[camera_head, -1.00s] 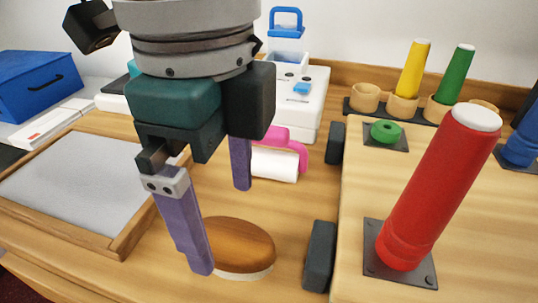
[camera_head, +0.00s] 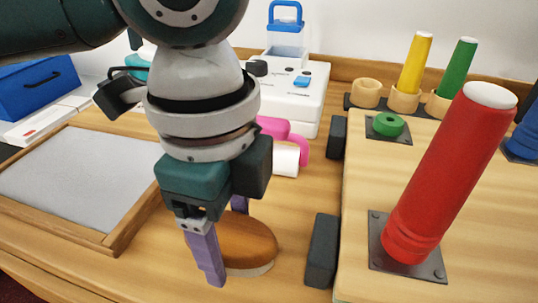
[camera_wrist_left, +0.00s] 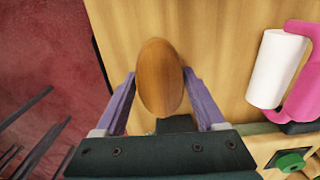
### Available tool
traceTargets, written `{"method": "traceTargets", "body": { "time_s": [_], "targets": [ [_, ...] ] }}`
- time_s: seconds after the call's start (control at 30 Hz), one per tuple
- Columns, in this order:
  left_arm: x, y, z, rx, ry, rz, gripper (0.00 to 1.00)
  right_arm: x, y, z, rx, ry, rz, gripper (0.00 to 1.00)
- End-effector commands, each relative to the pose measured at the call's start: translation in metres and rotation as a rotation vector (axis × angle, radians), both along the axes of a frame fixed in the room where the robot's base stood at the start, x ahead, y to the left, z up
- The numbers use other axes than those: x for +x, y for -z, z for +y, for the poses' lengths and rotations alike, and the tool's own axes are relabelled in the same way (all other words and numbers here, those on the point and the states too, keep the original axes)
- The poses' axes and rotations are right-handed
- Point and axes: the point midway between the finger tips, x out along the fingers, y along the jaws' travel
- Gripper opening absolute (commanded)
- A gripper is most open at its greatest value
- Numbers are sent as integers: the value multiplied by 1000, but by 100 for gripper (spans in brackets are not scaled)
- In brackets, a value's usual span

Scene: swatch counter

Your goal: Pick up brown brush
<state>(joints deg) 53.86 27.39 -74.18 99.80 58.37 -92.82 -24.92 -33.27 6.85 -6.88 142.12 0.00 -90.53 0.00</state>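The brown brush (camera_head: 250,243) lies on the wooden counter, with an oval brown back and a pale underside edge. My left gripper (camera_head: 228,245) is low over its left part, with purple fingers pointing down. One finger is in front of the brush and the other is behind it, partly hidden. The left gripper is open and empty. My right gripper is not in view.
A raised board with a red cylinder (camera_head: 450,175) stands to the right, with a dark block (camera_head: 322,250) at its edge. A framed grey tray (camera_head: 75,180) lies left. A pink roller (camera_head: 286,158) and a white machine (camera_head: 300,95) stand behind.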

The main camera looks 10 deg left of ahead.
Motion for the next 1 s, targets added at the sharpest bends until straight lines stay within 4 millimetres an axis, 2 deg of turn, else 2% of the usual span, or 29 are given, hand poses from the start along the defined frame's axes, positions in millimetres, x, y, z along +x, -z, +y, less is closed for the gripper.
{"method": "traceTargets", "body": {
  "time_s": [0.07,0.53,0.83,1.0],
  "targets": [
    [0,0,0,0,0,0,62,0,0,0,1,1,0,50],
    [0,0,0,0,0,0,9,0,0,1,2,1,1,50],
    [0,-3,0,-1,0,-1,8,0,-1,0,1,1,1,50],
    [1,-19,0,-1,0,-3,8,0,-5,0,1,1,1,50]
  ]
}}
